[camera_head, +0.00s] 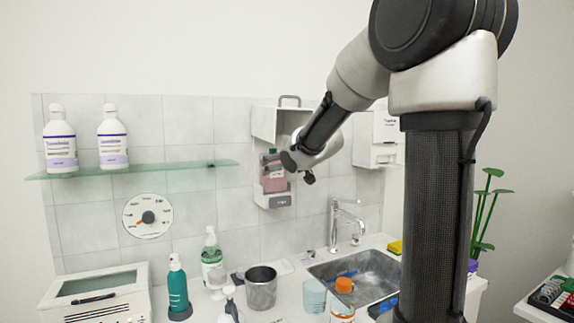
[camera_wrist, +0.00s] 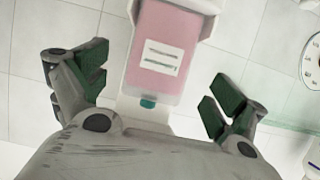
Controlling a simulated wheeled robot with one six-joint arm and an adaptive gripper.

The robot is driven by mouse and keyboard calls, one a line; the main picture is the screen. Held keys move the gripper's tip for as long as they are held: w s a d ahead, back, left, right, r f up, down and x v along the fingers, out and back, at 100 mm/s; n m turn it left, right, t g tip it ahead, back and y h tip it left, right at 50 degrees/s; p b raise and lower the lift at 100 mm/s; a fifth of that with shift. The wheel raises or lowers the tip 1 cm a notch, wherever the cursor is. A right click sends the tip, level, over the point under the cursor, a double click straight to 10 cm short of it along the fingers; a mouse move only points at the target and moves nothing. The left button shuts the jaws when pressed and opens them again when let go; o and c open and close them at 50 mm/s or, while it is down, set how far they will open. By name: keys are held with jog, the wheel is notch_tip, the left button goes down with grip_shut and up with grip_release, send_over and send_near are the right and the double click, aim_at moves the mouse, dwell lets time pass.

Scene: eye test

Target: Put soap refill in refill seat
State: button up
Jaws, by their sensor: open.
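The soap refill (camera_head: 273,181) is a pink block with a white label. In the head view it is upright in the white wall dispenser, above the grey lower part, the refill seat (camera_head: 274,201). The dispenser cover (camera_head: 265,122) is raised above it. In the wrist view the refill (camera_wrist: 172,45) shows its label and a small teal piece at its near end. My gripper (camera_wrist: 159,86) is open, its fingers to either side of the refill's line with clear gaps and nothing held. Whether the refill is fully seated cannot be told.
A second dispenser (camera_head: 378,150) hangs to the right. A glass shelf (camera_head: 200,166) with two bottles and a round dial (camera_head: 147,216) are to the left. Below are a sink (camera_head: 375,268), a tap (camera_head: 336,225), a steel cup (camera_head: 261,290) and several bottles.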

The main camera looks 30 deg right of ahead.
jog(key=s+d+f+m+g+h, duration=0.1)
jog(key=s+g, duration=0.1)
jog(key=s, duration=0.7)
jog(key=s+d+f+g+h, duration=0.1)
jog(key=s+f+g, duration=0.1)
jog(key=s, duration=0.7)
jog(key=s+a+f+g+y, duration=0.1)
jog(key=s+f, duration=0.3)
jog(key=s, duration=0.5)
jog(key=s+a+f+n+g+y, duration=0.1)
jog(key=s+a+f+g, duration=0.3)
jog(key=s, duration=0.6)
jog(key=shift+s+a+f, duration=0.2)
jog(key=shift+s+f, duration=0.05)
jog(key=shift+f, duration=0.35)
